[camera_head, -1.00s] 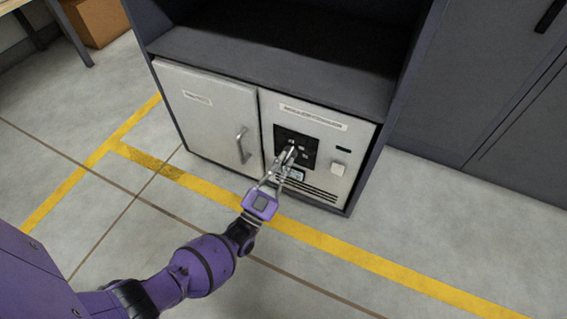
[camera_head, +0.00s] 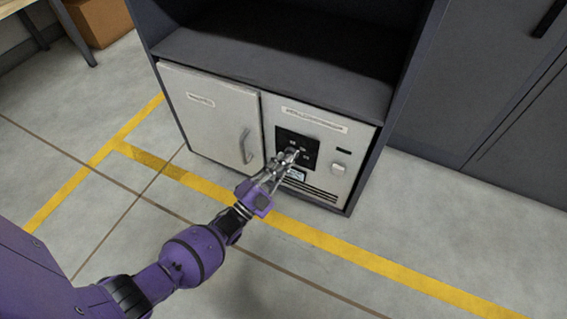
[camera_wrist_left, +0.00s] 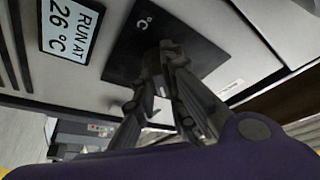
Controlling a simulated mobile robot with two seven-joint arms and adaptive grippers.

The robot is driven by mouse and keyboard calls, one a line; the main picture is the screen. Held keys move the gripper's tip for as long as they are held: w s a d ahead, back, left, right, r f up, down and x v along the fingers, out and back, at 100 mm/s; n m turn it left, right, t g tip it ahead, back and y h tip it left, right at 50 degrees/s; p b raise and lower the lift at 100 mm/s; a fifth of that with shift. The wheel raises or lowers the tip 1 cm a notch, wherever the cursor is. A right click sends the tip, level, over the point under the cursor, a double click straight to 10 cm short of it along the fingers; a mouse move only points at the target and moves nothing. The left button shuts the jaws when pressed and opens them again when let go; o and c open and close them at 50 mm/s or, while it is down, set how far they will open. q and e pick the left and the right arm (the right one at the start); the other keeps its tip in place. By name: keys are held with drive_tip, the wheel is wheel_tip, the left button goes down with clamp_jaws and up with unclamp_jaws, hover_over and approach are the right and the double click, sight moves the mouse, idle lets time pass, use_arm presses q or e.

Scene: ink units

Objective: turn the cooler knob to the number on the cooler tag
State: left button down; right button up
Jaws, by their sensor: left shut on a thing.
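The cooler panel (camera_head: 345,190) is the light right-hand front at the bottom of the dark cabinet. On it is a black dial plate (camera_head: 311,143), which also shows in the left wrist view (camera_wrist_left: 205,55) with a "°C" mark. The knob is mostly hidden behind my left gripper (camera_head: 291,156). That gripper is shut on the knob, its fingers reaching the middle of the plate in the left wrist view (camera_wrist_left: 165,58). The cooler tag (camera_wrist_left: 72,30) reads "RUN AT 26 °C"; it also shows below the plate in the head view (camera_head: 297,175). My right gripper is out of view.
Left of the panel is a closed door (camera_head: 205,110) with a vertical handle (camera_head: 246,146). A light square switch (camera_head: 338,169) sits right of the dial plate. An open dark shelf (camera_head: 270,68) is above. The floor in front is clear, with yellow lines.

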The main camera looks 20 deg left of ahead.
use_arm(q)
drive_tip(key=shift+w, duration=0.1)
drive_tip(key=c, duration=1.8)
unclamp_jaws()
drive_tip(key=v, duration=1.2)
drive_tip(key=shift+r, duration=0.1)
